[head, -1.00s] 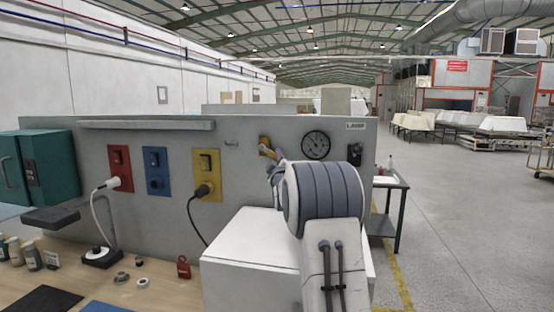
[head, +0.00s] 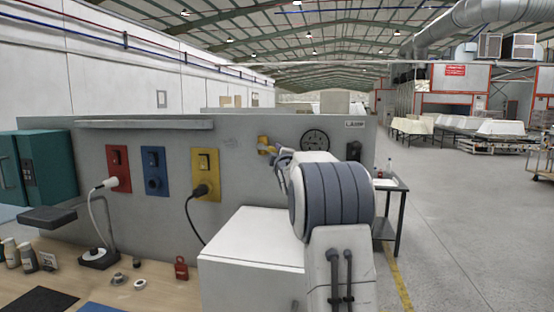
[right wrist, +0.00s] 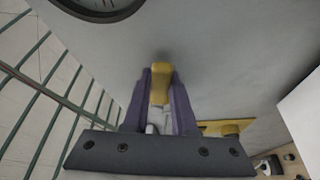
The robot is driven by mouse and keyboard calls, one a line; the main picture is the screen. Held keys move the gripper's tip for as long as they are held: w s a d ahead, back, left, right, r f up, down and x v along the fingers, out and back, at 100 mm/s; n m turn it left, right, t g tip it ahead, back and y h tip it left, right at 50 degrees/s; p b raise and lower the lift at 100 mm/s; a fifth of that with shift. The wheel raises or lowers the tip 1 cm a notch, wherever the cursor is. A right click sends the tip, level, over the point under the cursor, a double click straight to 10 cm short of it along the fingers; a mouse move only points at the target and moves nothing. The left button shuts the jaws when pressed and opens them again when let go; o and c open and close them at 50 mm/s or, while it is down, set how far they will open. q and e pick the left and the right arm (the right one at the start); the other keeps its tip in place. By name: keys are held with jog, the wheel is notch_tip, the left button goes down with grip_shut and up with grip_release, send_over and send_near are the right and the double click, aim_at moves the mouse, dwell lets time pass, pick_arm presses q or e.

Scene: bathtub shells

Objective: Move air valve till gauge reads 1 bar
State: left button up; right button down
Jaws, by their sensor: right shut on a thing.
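The air valve's yellow handle (head: 263,144) is on the grey panel, left of the round dark gauge (head: 315,140). My right gripper (head: 278,152) is at the handle, partly hidden by my own arm. In the right wrist view the handle (right wrist: 160,84) sits between the two purple fingers of my right gripper (right wrist: 161,78), which is shut on it. Only the gauge's lower rim (right wrist: 100,8) shows there, at the top left. The gauge's needle is too small to read in the head view. My left gripper is not in view.
Red (head: 118,168), blue (head: 155,171) and yellow (head: 206,174) socket plates are on the panel to the left. A black plug and cable hang from the yellow one. A white box (head: 250,235) stands below the valve. Open floor lies to the right.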

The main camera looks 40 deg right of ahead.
jog(key=c, duration=0.7)
grip_release()
jog(key=shift+a, duration=0.1)
jog(key=shift+s+a+f+b, duration=0.1)
jog(key=shift+s+f+b, duration=0.05)
jog(key=shift+s+b, duration=0.15)
jog(key=shift+b+v, duration=2.2)
jog(key=shift+v, duration=2.65)
